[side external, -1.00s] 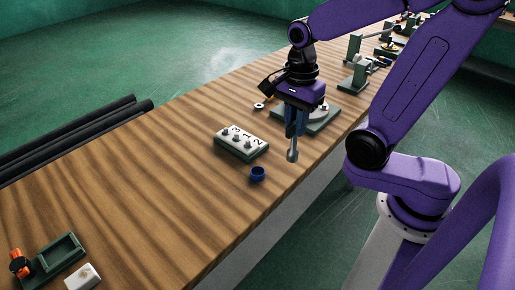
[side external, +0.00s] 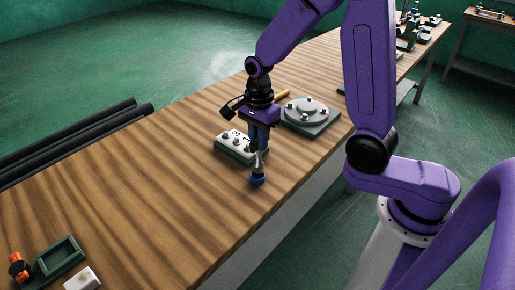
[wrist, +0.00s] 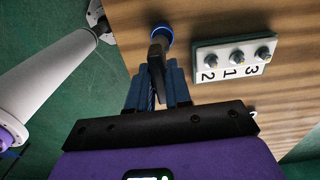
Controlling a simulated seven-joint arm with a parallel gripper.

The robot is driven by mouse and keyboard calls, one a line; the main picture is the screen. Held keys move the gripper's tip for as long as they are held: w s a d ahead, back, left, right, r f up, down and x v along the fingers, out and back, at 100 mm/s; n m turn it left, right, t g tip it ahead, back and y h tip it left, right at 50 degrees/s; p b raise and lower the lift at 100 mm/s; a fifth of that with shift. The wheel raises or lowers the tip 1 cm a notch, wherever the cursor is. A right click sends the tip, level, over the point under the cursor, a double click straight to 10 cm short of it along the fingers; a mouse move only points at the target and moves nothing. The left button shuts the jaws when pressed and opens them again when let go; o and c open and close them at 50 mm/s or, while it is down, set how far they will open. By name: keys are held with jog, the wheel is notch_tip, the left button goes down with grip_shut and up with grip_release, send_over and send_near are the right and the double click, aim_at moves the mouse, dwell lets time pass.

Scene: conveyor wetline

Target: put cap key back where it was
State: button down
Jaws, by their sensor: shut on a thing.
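My gripper (side external: 258,147) is shut on the cap key, a grey metal tool (side external: 259,161) that hangs upright below the fingers. Its lower end is at the small blue round cup (side external: 257,180) on the table near the front edge. In the wrist view the dark key (wrist: 156,58) sticks out between the blue fingers (wrist: 161,82) toward the blue cup (wrist: 161,33). I cannot tell whether its tip is inside the cup or just above it.
A white block with three numbered knobs (wrist: 231,70) stands close beside the cup. A round grey disc on a green base (side external: 306,112) is behind to the right. A green tray (side external: 60,257) and a white block (side external: 83,278) are at the front left. The table's left-middle is clear.

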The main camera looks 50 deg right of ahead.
aim_at(259, 155)
jog(key=shift+w+f, duration=0.2)
jog(key=shift+f, duration=1.6)
jog(key=shift+f, duration=0.15)
jog(key=c, duration=1.1)
grip_release()
jog(key=shift+o, duration=0.2)
